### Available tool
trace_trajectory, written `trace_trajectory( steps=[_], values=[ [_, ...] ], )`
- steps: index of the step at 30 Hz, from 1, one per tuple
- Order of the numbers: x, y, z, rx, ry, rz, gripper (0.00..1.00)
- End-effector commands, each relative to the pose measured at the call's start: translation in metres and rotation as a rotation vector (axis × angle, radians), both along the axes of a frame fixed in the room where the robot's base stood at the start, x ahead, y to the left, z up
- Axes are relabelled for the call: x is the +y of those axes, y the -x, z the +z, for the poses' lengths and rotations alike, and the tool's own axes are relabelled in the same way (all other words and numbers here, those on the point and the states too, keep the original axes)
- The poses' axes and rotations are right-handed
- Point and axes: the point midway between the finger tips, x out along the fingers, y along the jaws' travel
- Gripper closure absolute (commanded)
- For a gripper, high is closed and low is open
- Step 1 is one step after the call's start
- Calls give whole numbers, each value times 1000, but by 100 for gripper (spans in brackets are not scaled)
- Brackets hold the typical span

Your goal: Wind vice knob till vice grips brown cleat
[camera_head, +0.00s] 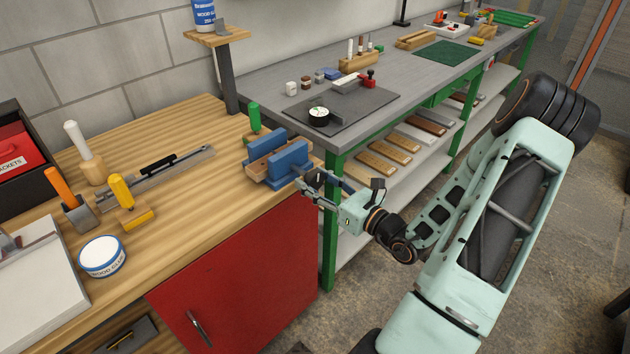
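The blue vice (289,164) sits at the right front corner of the wooden bench. Its two blue jaws stand apart, and a brown wooden piece (262,152), which looks like the cleat, shows at and between them. Whether the jaws touch it cannot be made out. My gripper (308,183) is just right of the front jaw, at the bench edge, pointing left towards the vice. The vice knob cannot be made out; it is at least partly hidden by the fingers. The fingers are too small to tell whether they are shut on it.
A green-handled tool (254,118) stands just behind the vice. The wooden bench (190,125) also bears a long metal tool (165,170), a glue tub (102,257) and several handled tools. A red cabinet door (245,265) is below. A grey bench with green legs (330,225) stands behind my arm.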

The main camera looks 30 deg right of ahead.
Motion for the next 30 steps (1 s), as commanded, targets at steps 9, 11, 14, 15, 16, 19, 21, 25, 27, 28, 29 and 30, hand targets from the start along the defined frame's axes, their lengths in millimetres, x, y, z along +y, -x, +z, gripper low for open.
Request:
trace_trajectory(
  steps=[9,11,14,15,16,19,21,25,27,28,29,30],
  values=[
    [0,0,0,0,-1,0,82],
    [0,0,1,2,-6,0,82],
    [0,0,1,9,-23,0,82],
    [0,0,2,13,-35,0,82],
    [0,0,2,16,-44,1,82],
    [0,0,3,31,-90,1,82],
    [0,0,4,47,-132,1,82],
    [0,0,4,84,-231,0,82],
    [0,0,5,106,-291,-1,82],
    [0,0,5,115,-318,-1,82],
    [0,0,4,125,-345,-1,82],
    [0,0,5,138,-381,-1,82]
  ],
)
